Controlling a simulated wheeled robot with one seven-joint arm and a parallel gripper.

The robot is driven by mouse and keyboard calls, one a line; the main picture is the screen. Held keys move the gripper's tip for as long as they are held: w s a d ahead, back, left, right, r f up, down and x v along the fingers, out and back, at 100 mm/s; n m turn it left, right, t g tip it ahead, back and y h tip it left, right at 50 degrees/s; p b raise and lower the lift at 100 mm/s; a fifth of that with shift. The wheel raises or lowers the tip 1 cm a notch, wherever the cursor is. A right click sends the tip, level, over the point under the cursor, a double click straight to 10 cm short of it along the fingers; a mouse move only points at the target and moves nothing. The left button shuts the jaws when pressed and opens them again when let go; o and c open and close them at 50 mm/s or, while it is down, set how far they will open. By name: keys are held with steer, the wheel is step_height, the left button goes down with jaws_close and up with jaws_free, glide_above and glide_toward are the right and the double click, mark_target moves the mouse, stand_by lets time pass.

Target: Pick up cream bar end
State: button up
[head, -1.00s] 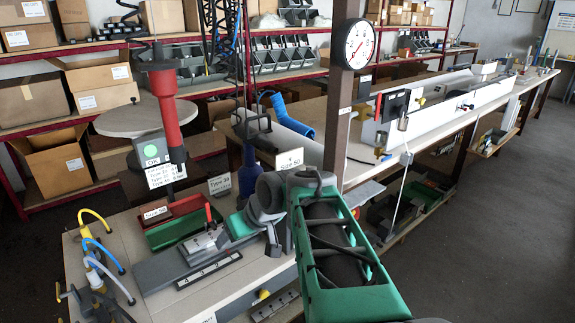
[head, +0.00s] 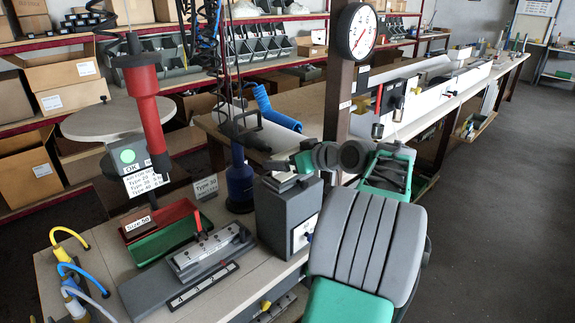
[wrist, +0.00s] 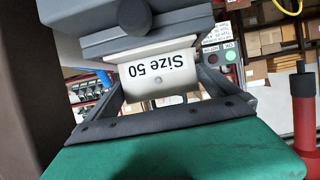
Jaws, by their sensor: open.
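In the wrist view a cream piece (wrist: 163,86) marked "Size 50" appears upside down below a dark grey block (wrist: 150,20). I cannot tell for sure that it is the cream bar end. My gripper (wrist: 165,78) is open, with one dark finger on each side of this piece in the picture; contact is not clear. In the head view my gripper (head: 277,167) is at the top of a grey box (head: 283,218) on the near bench, where pale layers show. My arm hides part of this area.
A grey fixture (head: 208,252), a red bin (head: 160,219) and a green bin (head: 165,243) stand left of the box. A blue bottle (head: 239,183) is behind it. A brown post (head: 340,110) with a dial (head: 357,36) rises close to my arm.

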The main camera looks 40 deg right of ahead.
steer(key=x, duration=0.4)
steer(key=shift+w+p, duration=0.2)
steer(key=shift+p, duration=0.15)
steer(key=shift+r, duration=0.1)
steer(key=shift+c, duration=0.3)
steer(key=c, duration=1.3)
